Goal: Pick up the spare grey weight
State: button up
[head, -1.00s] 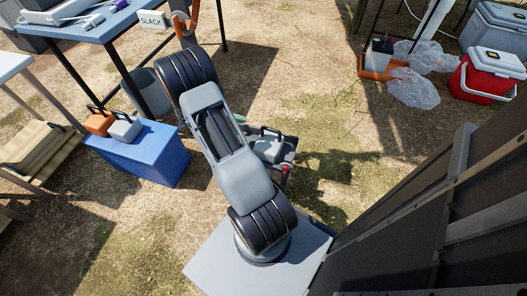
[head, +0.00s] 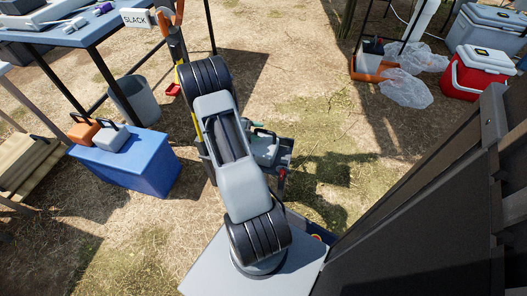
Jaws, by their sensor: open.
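A grey weight (head: 111,138) with a dark handle stands on the blue box (head: 140,168) at the left, close beside an orange weight (head: 83,130). A second grey weight-like block (head: 263,148) with a dark handle shows just right of my arm, in a dark tray, partly covered by the arm. I cannot tell which grey one is the spare. My arm rises through the middle of the view, its elbow at the top. My gripper does not show; it is hidden behind the arm or out of frame.
A blue table (head: 75,37) with a SLACK sign (head: 136,18) stands at upper left; a grey bucket (head: 138,97) is below it. An orange-topped post (head: 174,30) rises beside it. Coolers, including a red one (head: 478,75), and plastic bags are at upper right. Dry ground lies between.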

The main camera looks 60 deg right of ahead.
aim_at(262, 131)
jog(key=shift+b+x, duration=0.85)
jog(key=shift+x, duration=1.05)
jog(key=shift+a, duration=0.1)
grip_shut()
